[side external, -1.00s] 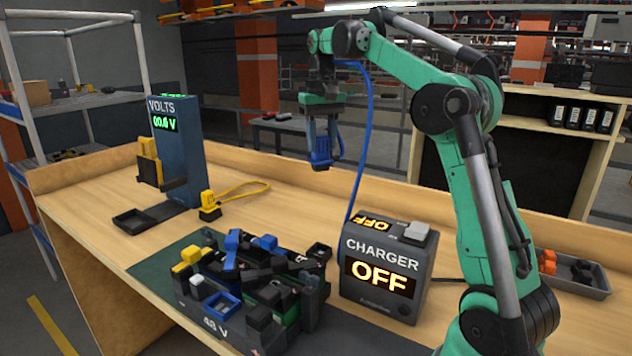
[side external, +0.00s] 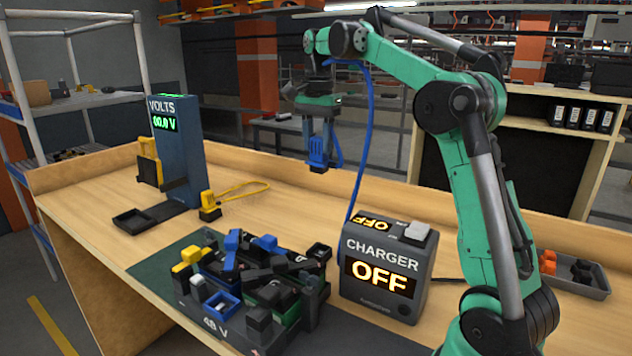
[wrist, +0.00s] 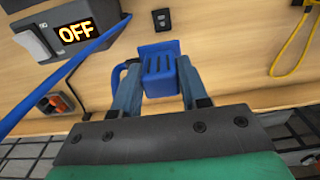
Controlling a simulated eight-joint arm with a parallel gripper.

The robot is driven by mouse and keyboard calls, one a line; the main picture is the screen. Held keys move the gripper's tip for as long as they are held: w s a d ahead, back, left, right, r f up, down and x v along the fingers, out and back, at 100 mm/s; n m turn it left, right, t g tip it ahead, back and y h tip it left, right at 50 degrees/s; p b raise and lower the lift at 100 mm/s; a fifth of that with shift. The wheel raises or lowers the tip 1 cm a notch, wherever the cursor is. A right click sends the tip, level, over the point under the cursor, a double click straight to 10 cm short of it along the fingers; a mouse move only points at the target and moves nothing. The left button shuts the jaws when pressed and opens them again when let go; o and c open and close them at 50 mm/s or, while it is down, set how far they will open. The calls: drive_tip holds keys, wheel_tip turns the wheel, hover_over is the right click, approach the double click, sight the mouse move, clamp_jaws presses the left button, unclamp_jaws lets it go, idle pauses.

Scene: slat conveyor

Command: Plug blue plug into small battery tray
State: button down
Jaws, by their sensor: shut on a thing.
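My gripper (side external: 320,150) is shut on the blue plug (side external: 318,160) and holds it in the air above the bench, behind the charger. In the wrist view the blue plug (wrist: 160,70) sits between the two fingers of my gripper (wrist: 158,85). Its blue cable (side external: 366,150) runs down to the charger (side external: 388,270), which reads OFF. The battery tray (side external: 255,335), marked 48 V, stands at the front of the bench and holds dark blocks with blue, yellow and green parts. I cannot tell which part of it is the small tray.
A voltmeter stand (side external: 178,150) reading 00.0 V holds a yellow block at the left. A yellow plug (side external: 210,206) with a looped cable lies beside it. A grey bin (side external: 575,275) is at the right. The bench between voltmeter and charger is mostly clear.

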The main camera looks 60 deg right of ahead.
drive_tip(key=w+a+f, duration=0.1)
drive_tip(key=w+a, duration=0.2)
drive_tip(key=a, duration=2.1)
drive_tip(key=shift+w, duration=0.15)
drive_tip(key=shift+a+f, duration=0.1)
drive_tip(key=shift+f, duration=6.4)
drive_tip(key=shift+f, duration=1.05)
drive_tip(key=shift+c, duration=1.8)
unclamp_jaws()
drive_tip(key=shift+r, duration=2.75)
